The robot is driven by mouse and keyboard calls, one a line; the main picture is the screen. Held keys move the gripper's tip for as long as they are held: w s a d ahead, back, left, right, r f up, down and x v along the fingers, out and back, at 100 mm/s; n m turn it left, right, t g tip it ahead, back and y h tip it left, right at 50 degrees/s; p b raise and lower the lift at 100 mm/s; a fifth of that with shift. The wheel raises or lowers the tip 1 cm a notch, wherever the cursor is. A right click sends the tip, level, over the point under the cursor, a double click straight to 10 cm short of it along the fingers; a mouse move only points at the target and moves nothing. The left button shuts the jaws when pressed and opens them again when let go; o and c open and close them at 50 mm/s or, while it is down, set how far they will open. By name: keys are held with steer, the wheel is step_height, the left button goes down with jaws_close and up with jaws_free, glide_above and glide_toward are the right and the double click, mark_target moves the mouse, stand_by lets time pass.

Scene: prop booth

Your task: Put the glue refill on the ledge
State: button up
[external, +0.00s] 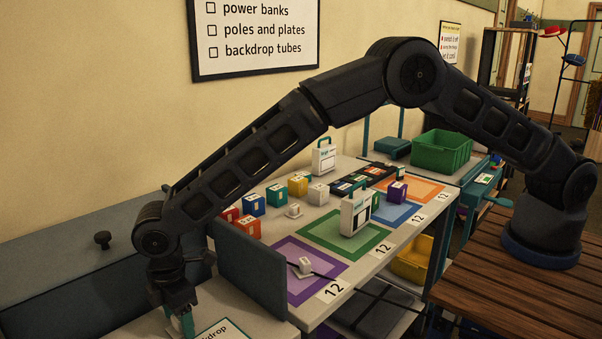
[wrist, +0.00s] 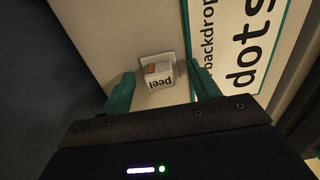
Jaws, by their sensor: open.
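A small white block printed "peel" with an orange patch (wrist: 158,76) sits on a pale surface in the wrist view. I read no "glue" on it, so I cannot tell for sure that it is the glue refill. My gripper (wrist: 162,82) is open, its teal fingers on either side of the block with gaps visible. In the external view my gripper (external: 182,322) points down at the lower left, over the pale surface (external: 222,297) beyond the blue-grey divider; the block is hidden there. Which surface is the ledge is not marked.
A sign reading "backdrop dots" (wrist: 238,45) lies right of the fingers. The divider (external: 252,262) separates this spot from the table with coloured mats. A similar small white item (external: 305,266) sits on the purple mat (external: 292,248). A green crate (external: 441,152) stands farther back.

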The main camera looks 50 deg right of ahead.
step_height(320, 180, up, 12)
stand_by(0.5)
